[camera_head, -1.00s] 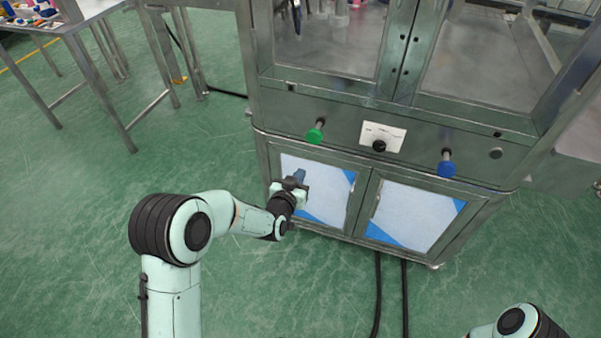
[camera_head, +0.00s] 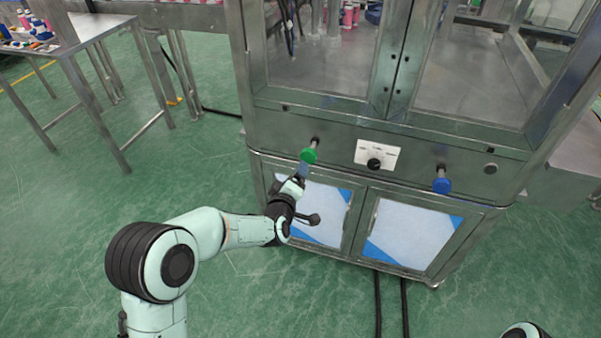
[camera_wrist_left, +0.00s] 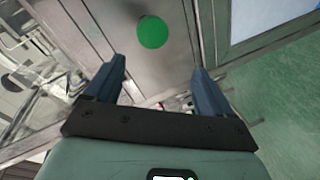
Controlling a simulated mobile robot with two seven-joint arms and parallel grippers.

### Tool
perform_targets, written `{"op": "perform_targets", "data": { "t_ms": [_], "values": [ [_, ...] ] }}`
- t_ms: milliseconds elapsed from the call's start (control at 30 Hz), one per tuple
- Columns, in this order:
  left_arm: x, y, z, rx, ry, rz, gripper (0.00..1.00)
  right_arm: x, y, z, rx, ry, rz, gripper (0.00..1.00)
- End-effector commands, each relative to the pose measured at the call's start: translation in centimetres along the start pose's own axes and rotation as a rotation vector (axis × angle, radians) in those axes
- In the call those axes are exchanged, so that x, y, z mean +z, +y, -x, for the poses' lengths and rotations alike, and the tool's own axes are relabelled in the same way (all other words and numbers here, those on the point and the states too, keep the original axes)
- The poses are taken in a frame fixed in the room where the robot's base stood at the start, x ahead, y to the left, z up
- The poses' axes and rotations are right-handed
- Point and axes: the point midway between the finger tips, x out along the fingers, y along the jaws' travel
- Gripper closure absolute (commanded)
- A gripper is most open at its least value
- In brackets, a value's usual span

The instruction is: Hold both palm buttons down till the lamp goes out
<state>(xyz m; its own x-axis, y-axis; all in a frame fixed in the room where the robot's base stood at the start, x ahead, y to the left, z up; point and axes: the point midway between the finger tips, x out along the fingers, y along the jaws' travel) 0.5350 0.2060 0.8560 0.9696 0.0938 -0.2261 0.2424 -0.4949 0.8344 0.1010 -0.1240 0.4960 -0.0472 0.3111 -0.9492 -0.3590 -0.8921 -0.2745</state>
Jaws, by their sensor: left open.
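The green palm button (camera_head: 309,155) sticks out on a short stem from the left of the machine's front panel. The blue palm button (camera_head: 442,186) sticks out at the right of the same panel. My left gripper (camera_head: 302,172) is just below the green button in the head view. In the left wrist view, its two dark blue fingers (camera_wrist_left: 158,68) are open and empty, and the green button (camera_wrist_left: 152,32) shows beyond their tips, apparently apart from them. My right gripper is out of view. I cannot make out a lamp.
A white plate with a black knob (camera_head: 375,163) sits between the buttons. Below are two cabinet doors with white and blue panels (camera_head: 414,235). A steel table (camera_head: 75,38) with small items stands at the left. Black cables (camera_head: 404,300) run over the green floor.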

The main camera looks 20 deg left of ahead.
Motion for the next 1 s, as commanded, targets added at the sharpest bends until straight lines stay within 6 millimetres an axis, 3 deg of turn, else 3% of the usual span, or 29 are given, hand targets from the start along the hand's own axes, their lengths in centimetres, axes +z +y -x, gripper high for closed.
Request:
{"op": "perform_targets", "data": {
  "t_ms": [400,600,800,1000],
  "values": [
    [-0.2,2.2,0.2,-0.103,0.035,1.194,0.17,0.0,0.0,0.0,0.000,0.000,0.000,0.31],
    [0.0,3.1,0.4,-0.139,0.059,1.621,0.17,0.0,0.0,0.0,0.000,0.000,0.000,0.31],
    [0.2,3.5,0.4,-0.157,0.072,1.812,0.17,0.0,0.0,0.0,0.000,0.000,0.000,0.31],
    [0.4,3.2,-1.4,-0.159,0.075,1.835,0.17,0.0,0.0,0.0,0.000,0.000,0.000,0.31]
  ]
}}
